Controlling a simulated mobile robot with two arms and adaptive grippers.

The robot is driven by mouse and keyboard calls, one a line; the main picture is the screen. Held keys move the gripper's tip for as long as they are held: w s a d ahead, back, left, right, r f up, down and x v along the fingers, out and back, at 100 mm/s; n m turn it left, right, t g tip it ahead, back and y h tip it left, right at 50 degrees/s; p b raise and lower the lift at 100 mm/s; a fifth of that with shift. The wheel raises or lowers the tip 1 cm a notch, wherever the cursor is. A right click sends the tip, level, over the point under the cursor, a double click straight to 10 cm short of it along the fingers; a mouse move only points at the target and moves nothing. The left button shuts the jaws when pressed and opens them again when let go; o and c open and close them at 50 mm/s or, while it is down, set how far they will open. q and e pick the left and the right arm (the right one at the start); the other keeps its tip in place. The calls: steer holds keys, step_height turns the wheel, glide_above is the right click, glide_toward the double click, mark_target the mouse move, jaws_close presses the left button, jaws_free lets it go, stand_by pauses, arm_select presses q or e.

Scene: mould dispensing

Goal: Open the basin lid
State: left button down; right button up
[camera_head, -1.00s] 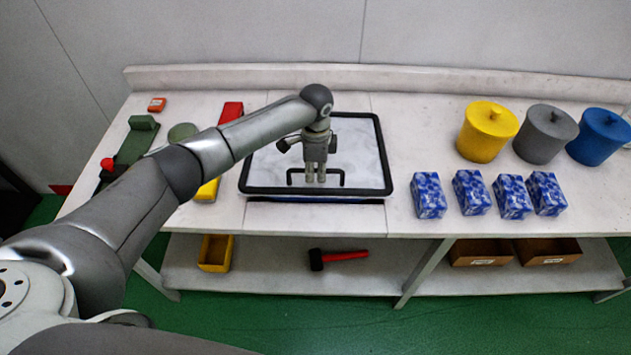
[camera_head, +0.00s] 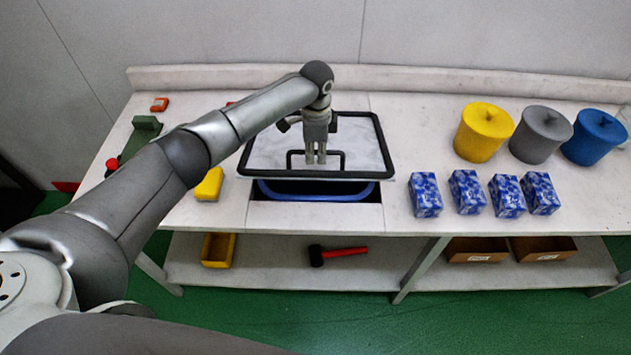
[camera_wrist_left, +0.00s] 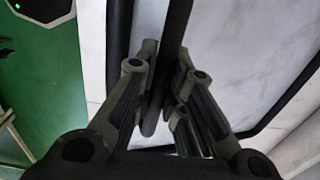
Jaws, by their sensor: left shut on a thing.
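The basin lid (camera_head: 262,152) is a pale marbled panel with a black rim and a black bar handle (camera_head: 343,160) near its front edge. Its front edge is raised, and the blue rim of the basin (camera_head: 315,196) shows in the dark opening below it. My left gripper (camera_head: 316,160) is over the front of the lid, shut on the handle. In the left wrist view the fingers (camera_wrist_left: 160,105) close on the black handle bar, with the lid (camera_wrist_left: 245,60) behind. My right gripper is in neither view.
Yellow (camera_head: 482,135), grey (camera_head: 540,137) and blue (camera_head: 594,140) lidded pots stand at the right, behind several blue patterned boxes (camera_head: 425,196). A yellow item (camera_head: 209,185) lies left of the basin. The shelf below holds a red-handled mallet (camera_head: 340,253) and bins.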

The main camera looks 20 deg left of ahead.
arm_select(q)
steer(key=r, duration=0.1)
steer(key=w+r, duration=0.1)
steer(key=shift+w+a+r+p, duration=0.15)
steer(key=shift+a+r+p, duration=0.05)
steer(key=shift+r+p, duration=0.15)
steer(key=r, duration=0.1)
steer(key=w+r, duration=0.2)
steer(key=shift+w+a+r, duration=0.1)
steer(key=shift+a+r, duration=0.15)
steer(key=shift+a, duration=0.1)
steer(key=w+r, duration=0.1)
steer(key=w+r+b, duration=0.1)
steer(key=r, duration=0.1)
steer(key=shift+w+a+r, duration=0.1)
steer(key=shift+w+a, duration=0.2)
steer(key=shift+a, duration=0.1)
